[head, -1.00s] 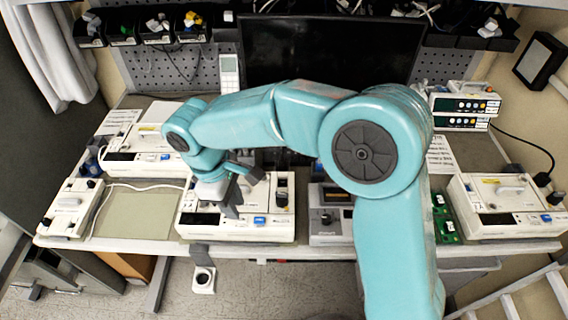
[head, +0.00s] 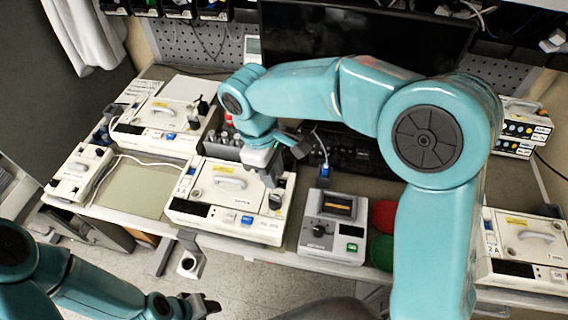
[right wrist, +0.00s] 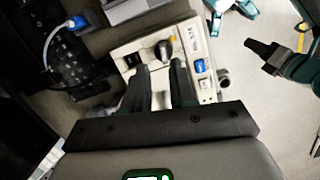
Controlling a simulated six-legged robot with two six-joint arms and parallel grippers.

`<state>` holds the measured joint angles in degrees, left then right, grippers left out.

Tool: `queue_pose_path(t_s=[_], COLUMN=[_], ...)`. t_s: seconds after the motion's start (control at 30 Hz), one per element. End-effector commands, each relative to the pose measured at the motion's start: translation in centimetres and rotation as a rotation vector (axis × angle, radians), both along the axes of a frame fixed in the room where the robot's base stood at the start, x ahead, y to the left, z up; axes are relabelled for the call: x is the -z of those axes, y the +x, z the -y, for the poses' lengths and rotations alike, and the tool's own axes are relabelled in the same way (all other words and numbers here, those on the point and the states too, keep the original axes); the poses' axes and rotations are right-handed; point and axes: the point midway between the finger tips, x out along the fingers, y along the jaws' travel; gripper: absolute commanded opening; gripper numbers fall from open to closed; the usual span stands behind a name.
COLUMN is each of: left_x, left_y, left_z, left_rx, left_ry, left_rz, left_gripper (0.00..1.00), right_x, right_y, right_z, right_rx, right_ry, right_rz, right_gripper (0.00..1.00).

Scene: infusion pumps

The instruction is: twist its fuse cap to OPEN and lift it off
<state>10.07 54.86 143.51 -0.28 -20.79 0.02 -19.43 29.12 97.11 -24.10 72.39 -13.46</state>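A cream infusion pump (head: 205,210) stands at the table's front edge, left of centre, with a handle on its lid and a blue button. A dark upright cap (head: 275,199), which looks like the fuse cap, is on its right part. It shows in the right wrist view as a black knob (right wrist: 163,50) on the cream panel. My right gripper (head: 280,180) hangs just behind and above this cap. In the right wrist view its two dark fingers (right wrist: 160,72) are apart and empty, and the knob is beyond their tips. My left gripper (head: 208,305) is low at the left, away from the pump.
A grey device (head: 318,230) with a dark knob and green button stands right of the pump. Red (head: 384,214) and green (head: 382,252) round pieces lie beside it. More pumps stand behind left (head: 160,115) and far right (head: 525,245). A greenish mat (head: 135,188) is bare.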

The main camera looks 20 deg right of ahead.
Motion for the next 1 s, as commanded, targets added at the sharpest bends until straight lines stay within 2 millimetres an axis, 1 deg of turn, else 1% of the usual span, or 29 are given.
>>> queue_pose_path(t_s=[0.17, 0.27, 0.5, 0.6, 0.7, 0.8, 1.0], left_x=[0.7, 1.6, 4.5, 5.3, 5.9, 6.0, 5.9], left_y=[0.0, 0.0, 0.0, 0.0, 0.0, 0.0, 0.0], left_z=[0.0, 0.0, 0.0, 0.0, 0.0, 0.0, 0.0], left_rx=[-0.001, -0.001, -0.001, 0.0, -0.001, 0.0, 0.0], left_ry=[0.0, 0.0, 0.0, 0.0, 0.0, 0.0, 0.0], left_rz=[0.0, 0.0, 0.0, 0.0, 0.0, 0.0, 0.0], left_gripper=[0.43, 0.43, 0.43, 0.43, 0.43, 0.43, 0.43], right_x=[0.8, 1.8, 5.2, 6.5, 7.3, 7.6, 7.5], right_y=[-0.1, -0.1, -0.2, -0.2, -0.2, -0.1, -0.1], right_z=[-0.6, -0.9, -1.0, -1.0, -0.9, -0.7, -0.6], right_rx=[-0.001, -0.001, -0.001, -0.001, -0.001, -0.001, 0.0], right_ry=[0.0, 0.0, -0.001, -0.001, 0.0, -0.001, -0.001], right_rz=[0.0, 0.0, -0.001, -0.002, -0.002, -0.001, -0.001], right_gripper=[0.26, 0.26, 0.26, 0.26, 0.26, 0.26, 0.26])
